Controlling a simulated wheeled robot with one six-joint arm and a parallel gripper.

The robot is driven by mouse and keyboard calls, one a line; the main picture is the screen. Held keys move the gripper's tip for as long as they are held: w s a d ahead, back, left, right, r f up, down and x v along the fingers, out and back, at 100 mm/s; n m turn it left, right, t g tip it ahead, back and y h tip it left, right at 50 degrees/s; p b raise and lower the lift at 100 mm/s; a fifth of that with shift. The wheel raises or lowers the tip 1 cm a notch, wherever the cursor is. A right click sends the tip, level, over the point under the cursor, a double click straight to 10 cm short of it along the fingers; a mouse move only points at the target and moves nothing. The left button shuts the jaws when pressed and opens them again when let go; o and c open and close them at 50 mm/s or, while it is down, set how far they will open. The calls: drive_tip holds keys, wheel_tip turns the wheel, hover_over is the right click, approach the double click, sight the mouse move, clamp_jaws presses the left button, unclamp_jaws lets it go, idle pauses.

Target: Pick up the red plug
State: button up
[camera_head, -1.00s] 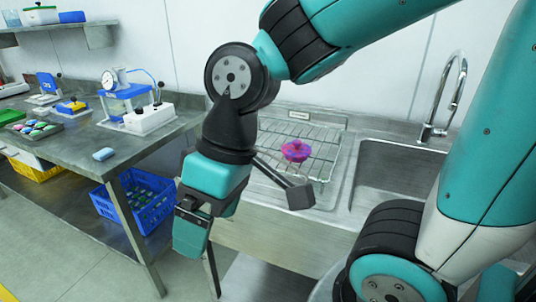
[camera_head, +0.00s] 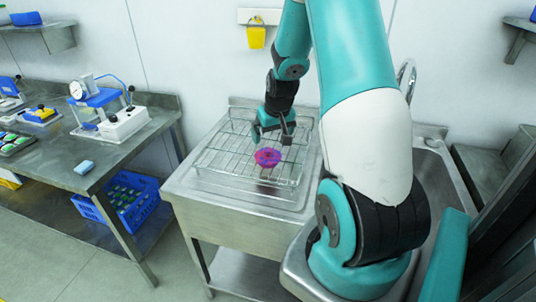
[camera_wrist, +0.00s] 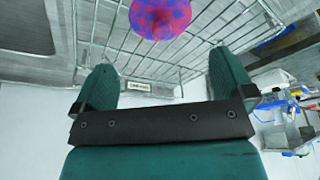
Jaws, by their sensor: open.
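The red plug (camera_head: 267,158) is a small round piece, mottled red and purple-blue. It sits on the wire rack (camera_head: 225,160) beside the sink. In the wrist view the plug (camera_wrist: 160,17) is at the top edge, partly cut off, near the middle between my fingers but beyond them. My gripper (camera_head: 271,136) is open and empty over the rack, close behind the plug in the head view. It also shows in the wrist view (camera_wrist: 163,78), with a clear gap between the fingers. I cannot tell its exact height above the wires.
The sink basin (camera_head: 432,185) and tap (camera_head: 407,75) are at the right, partly behind my arm. A blue crate (camera_head: 125,195) is below. A yellow holder (camera_head: 256,37) hangs on the wall.

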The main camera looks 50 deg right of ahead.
sight(269, 150)
drive_tip(key=p+x, duration=0.1)
drive_tip(key=x, duration=0.4)
drive_tip(key=shift+w+f, duration=0.1)
drive_tip(key=shift+f, duration=0.15)
drive_tip(key=shift+p+x, duration=1.55)
drive_tip(key=shift+x, duration=1.05)
drive_tip(key=c, duration=0.6)
